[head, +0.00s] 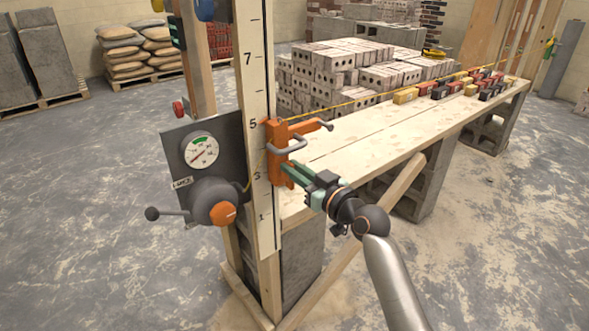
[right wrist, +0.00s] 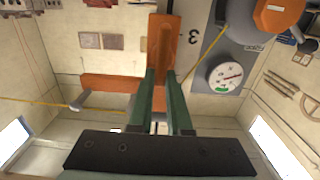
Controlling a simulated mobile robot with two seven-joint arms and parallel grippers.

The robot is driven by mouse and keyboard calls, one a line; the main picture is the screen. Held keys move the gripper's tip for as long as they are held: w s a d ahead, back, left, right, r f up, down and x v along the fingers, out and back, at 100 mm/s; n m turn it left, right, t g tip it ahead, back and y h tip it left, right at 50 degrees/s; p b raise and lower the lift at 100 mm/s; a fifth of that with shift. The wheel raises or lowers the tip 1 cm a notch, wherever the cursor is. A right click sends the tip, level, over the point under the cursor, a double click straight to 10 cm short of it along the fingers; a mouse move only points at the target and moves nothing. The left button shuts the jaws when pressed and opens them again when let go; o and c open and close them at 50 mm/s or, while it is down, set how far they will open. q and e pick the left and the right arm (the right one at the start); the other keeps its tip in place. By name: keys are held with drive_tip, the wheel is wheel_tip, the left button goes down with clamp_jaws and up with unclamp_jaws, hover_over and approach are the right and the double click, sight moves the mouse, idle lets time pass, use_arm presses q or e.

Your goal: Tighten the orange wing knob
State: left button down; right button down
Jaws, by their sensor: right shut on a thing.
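The orange line clamp (head: 275,141) sits on the numbered white pole (head: 257,80), between about 3 and 5. My right gripper (head: 286,170) reaches in from the lower right to the lower part of the clamp. In the right wrist view its two green fingers (right wrist: 160,88) are shut on an orange piece between them, which I take as the wing knob (right wrist: 158,101); the fingers hide most of it. My left gripper is not in view.
Left of the pole is a dark panel with a round gauge (head: 201,151) and a grey dome with an orange cap (head: 222,213) and a side lever. A plank bench (head: 350,135) on concrete blocks runs right. A diagonal wooden brace (head: 350,240) stands below my gripper.

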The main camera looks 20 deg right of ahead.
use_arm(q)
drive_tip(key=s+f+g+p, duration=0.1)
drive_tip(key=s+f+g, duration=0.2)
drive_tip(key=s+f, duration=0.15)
use_arm(e)
drive_tip(key=m+p, duration=0.1)
drive_tip(key=m, duration=0.1)
drive_tip(key=d+m+p, duration=0.1)
drive_tip(key=m, duration=0.1)
drive_tip(key=shift+w, duration=0.15)
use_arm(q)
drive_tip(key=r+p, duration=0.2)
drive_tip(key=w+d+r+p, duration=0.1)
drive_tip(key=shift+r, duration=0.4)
use_arm(e)
drive_tip(key=f+m, duration=0.1)
drive_tip(key=m, duration=0.3)
drive_tip(key=d+m, duration=0.1)
drive_tip(key=m, duration=0.4)
drive_tip(key=f+m, duration=0.1)
drive_tip(key=m, duration=0.3)
drive_tip(key=shift+w+d+f+m, duration=0.3)
drive_tip(key=shift+m, duration=0.1)
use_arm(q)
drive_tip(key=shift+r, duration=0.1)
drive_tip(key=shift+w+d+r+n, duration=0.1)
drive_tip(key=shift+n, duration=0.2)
use_arm(e)
drive_tip(key=c, duration=0.9)
unclamp_jaws()
